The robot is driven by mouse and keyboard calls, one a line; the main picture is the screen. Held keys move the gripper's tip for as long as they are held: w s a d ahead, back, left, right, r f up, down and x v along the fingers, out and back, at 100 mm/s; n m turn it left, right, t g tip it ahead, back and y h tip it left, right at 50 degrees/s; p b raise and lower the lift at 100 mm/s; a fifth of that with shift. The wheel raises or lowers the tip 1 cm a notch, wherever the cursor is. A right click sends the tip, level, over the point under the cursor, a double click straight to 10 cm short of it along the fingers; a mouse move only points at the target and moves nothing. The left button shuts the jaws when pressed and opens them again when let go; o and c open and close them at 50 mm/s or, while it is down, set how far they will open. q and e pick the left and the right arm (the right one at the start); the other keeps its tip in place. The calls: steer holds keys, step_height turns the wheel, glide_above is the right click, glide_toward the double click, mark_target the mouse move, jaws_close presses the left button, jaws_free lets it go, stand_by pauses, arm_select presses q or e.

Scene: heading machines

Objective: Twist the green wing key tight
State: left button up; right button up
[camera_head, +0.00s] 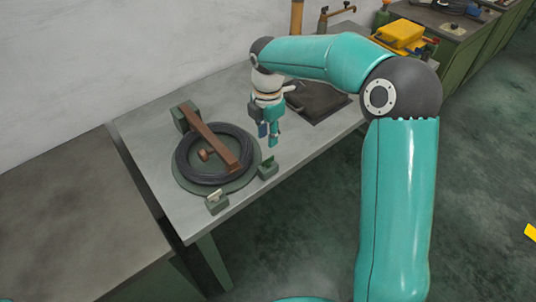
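A round green fixture (244,180) lies on the grey bench, with a black coil (183,167) on it. A brown bar (212,139) with a brown knob lies across the coil. Small green pieces stand at the rim, one on the right (268,168) and one in front (216,203). I cannot tell for sure which is the green wing key; the right one has a small raised green top. My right gripper (268,139) points down above the bench, behind the right piece and apart from it. Its fingertips look close together; whether they are shut is unclear. My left gripper is out of view.
A dark flat plate (316,101) lies on the bench behind my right gripper. A yellow box (400,35) is on another bench at the back right. The wall (90,60) runs behind, and the near bench (75,215) is bare.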

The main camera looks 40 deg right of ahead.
mark_target(268, 159)
step_height(268, 159, down, 9)
steer(key=shift+s+f+p, duration=0.1)
steer(key=shift+p, duration=0.4)
steer(key=shift+c, duration=0.3)
steer(key=shift+a, duration=0.1)
jaws_close()
